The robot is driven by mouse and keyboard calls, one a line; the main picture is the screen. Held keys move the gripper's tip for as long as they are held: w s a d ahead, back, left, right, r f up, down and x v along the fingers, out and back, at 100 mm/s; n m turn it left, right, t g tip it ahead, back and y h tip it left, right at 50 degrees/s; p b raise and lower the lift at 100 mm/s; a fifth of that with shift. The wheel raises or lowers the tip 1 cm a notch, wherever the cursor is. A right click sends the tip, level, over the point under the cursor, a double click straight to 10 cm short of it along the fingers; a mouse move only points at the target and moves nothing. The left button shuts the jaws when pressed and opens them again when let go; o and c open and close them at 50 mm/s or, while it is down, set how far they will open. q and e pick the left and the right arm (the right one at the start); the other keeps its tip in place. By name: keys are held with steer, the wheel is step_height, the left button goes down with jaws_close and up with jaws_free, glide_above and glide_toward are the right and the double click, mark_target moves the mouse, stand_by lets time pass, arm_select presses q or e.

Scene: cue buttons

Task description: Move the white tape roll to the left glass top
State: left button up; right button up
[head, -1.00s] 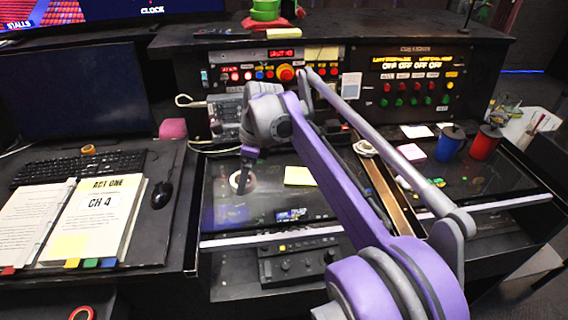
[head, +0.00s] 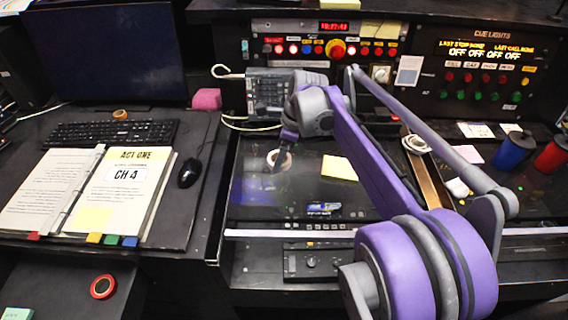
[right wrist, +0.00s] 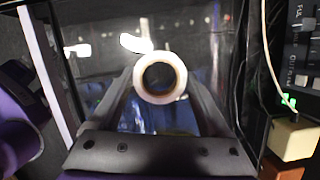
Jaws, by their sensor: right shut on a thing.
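The white tape roll (head: 287,160) is between the fingers of my right gripper (head: 277,168), over the left part of the left glass top (head: 300,192). In the right wrist view the roll (right wrist: 140,78) faces the camera as a white ring with a brown inner core, and my right gripper (right wrist: 160,90) is shut on it. The dark glossy glass is behind it. I cannot tell whether the roll touches the glass. My left gripper is not in view.
A yellow note (head: 340,168) lies on the left glass. A brown strip (head: 428,180) borders its right side. A grey device (head: 268,95) stands behind it. An open binder (head: 115,195) and keyboard (head: 110,133) are to the left. A blue cup (head: 513,151) is at right.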

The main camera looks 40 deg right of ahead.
steer(key=shift+f, duration=1.8)
steer(key=o, duration=1.2)
steer(key=shift+f, duration=0.1)
steer(key=shift+r, duration=0.25)
steer(key=p+v, duration=0.1)
steer(key=v, duration=1.1)
steer(key=shift+f, duration=0.1)
